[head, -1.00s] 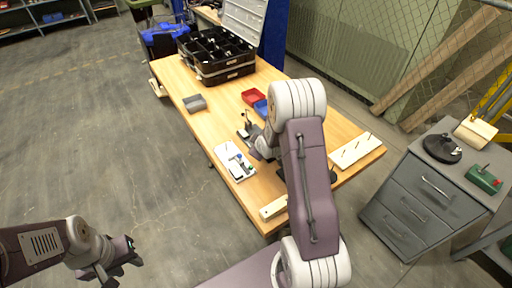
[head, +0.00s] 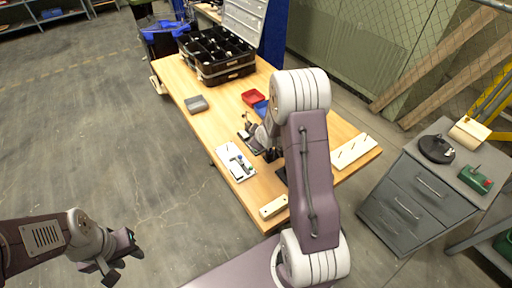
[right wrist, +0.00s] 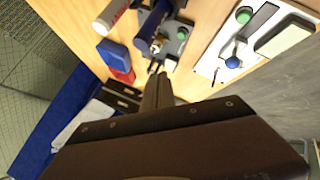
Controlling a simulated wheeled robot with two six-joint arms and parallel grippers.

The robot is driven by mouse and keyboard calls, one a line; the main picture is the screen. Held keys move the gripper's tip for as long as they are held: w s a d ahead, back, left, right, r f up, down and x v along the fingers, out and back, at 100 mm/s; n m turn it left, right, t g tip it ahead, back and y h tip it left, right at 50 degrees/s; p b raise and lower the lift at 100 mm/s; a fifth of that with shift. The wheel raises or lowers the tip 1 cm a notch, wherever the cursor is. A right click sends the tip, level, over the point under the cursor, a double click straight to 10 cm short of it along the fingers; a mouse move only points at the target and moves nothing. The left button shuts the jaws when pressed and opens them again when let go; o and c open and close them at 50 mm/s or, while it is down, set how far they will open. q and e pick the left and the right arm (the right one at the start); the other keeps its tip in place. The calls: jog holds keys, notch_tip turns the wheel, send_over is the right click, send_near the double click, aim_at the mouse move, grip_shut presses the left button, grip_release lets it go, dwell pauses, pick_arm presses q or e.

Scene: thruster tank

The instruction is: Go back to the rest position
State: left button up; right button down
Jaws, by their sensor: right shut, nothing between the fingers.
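My left gripper (head: 124,260) hangs over the bare floor at the lower left of the head view, away from the table. Its fingers are apart with nothing between them. My right arm reaches over the near part of the wooden table (head: 208,124), and its upper links hide much of the right gripper in the head view. In the right wrist view my right gripper (right wrist: 156,78) is shut and empty. Its tips point toward a dark fixture (right wrist: 171,43) with a brass-coloured part and a dark blue cylinder. I cannot tell whether they touch it.
A white board (head: 235,161) with knobs lies left of my right arm, and a pale pegged block (head: 353,152) lies right of it. A grey drawer cabinet (head: 418,196) stands at right.

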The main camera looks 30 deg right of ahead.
jog(key=a+r+n+t+y+p, duration=0.1)
jog(key=a+r+n+y, duration=0.1)
jog(key=a+r, duration=0.8)
jog(key=s+a+f+m+g, duration=0.2)
jog(key=s+f+m+g, duration=0.1)
jog(key=s, duration=0.9)
jog(key=s+a+f+m+g, duration=0.3)
jog(key=s+m+g, duration=0.2)
jog(key=s, duration=0.7)
jog(key=shift+s+m+g, duration=0.3)
jog(key=shift+g, duration=0.1)
jog(key=shift+a+r, duration=0.1)
jog(key=shift+a, duration=0.05)
